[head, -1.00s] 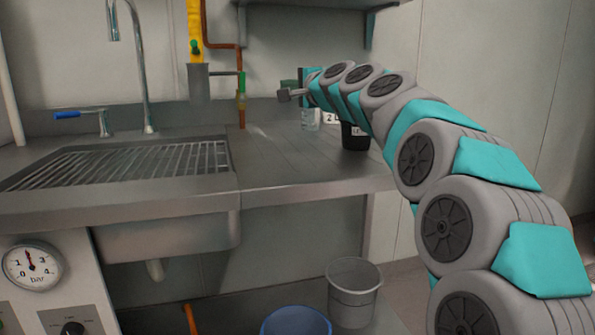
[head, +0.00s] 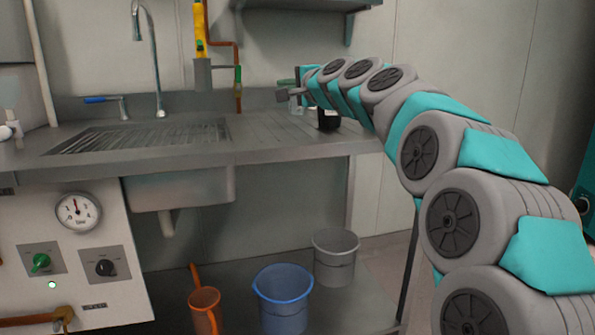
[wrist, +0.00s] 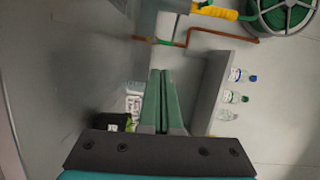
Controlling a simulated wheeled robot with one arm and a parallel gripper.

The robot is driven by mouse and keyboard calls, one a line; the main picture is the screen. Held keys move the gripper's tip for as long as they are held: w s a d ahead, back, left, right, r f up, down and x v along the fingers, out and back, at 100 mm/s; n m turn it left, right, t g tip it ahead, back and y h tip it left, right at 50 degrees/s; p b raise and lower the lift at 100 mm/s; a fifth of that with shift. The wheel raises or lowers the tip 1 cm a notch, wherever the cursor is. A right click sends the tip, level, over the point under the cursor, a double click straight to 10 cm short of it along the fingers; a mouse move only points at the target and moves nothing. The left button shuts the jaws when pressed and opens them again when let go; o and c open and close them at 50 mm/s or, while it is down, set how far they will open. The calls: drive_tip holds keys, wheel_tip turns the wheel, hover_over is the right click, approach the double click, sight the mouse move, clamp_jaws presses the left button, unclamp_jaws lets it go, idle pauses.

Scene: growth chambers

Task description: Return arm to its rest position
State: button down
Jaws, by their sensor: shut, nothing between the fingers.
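My arm reaches in from the right of the head view, bent in an arch over the right end of the steel counter (head: 270,135). My gripper (head: 290,90) is at its far end, above the counter and small in this view. In the wrist view my gripper (wrist: 160,72) shows two green fingers pressed together with nothing between them. A black cup (head: 328,120) stands on the counter just behind and below the arm, partly hidden by it.
The sink grate (head: 140,135) and faucet (head: 155,60) are left of the arm. A blue bucket (head: 283,300), a grey bucket (head: 335,258) and an orange jug (head: 205,312) stand below. Bottles (wrist: 232,97) sit on a shelf (wrist: 208,95) in the wrist view.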

drive_tip(key=s+f+n+g, duration=0.1)
drive_tip(key=s+f, duration=0.2)
drive_tip(key=f, duration=0.1)
drive_tip(key=s+f+n+g, duration=0.2)
drive_tip(key=s+f, duration=0.1)
drive_tip(key=f, duration=0.1)
drive_tip(key=s+a+f+n+g+h, duration=0.1)
drive_tip(key=s+f, duration=0.3)
drive_tip(key=shift+s+f+g, duration=0.1)
drive_tip(key=shift+f+g, duration=0.25)
drive_tip(key=shift+g, duration=0.05)
drive_tip(key=s+d+f+n+g+h, duration=0.2)
drive_tip(key=s+d+f+g, duration=0.2)
drive_tip(key=s+f, duration=0.6)
drive_tip(key=s+d+f+n+g+h+p, duration=0.1)
drive_tip(key=s+d+f, duration=0.7)
drive_tip(key=s, duration=1.1)
drive_tip(key=s+d+f+n+g+h, duration=0.4)
drive_tip(key=s+d+f+g, duration=0.3)
drive_tip(key=s+f, duration=0.5)
drive_tip(key=s+h, duration=0.1)
drive_tip(key=s, duration=0.2)
drive_tip(key=shift+s+p, duration=0.3)
drive_tip(key=shift+a+f, duration=0.1)
